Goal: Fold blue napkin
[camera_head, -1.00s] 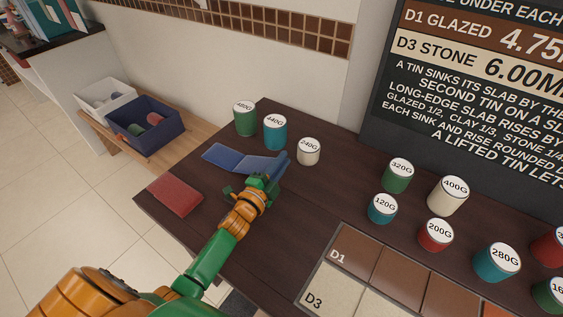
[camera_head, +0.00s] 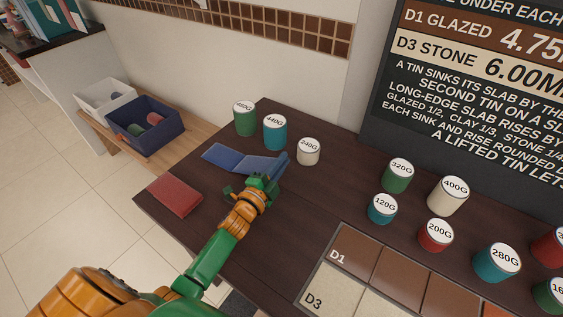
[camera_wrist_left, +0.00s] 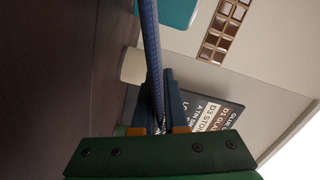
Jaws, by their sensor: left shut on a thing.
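The blue napkin (camera_head: 228,158) lies on the dark table, with its left part flat and its right part raised toward my left gripper. My left gripper (camera_head: 270,172) is at the napkin's right end and is shut on it. In the left wrist view the napkin (camera_wrist_left: 151,45) shows edge-on as a thin blue strip running up from between the fingers of the gripper (camera_wrist_left: 165,118). A folded red napkin (camera_head: 174,195) lies apart, near the table's left corner. My right gripper is in neither view.
Tins labelled 480G (camera_head: 245,120), 440G (camera_head: 275,132) and 240G (camera_head: 308,152) stand just behind the napkin. Several more tins and the slab tray (camera_head: 343,240) are to the right. A blue bin (camera_head: 150,143) stands left of the table.

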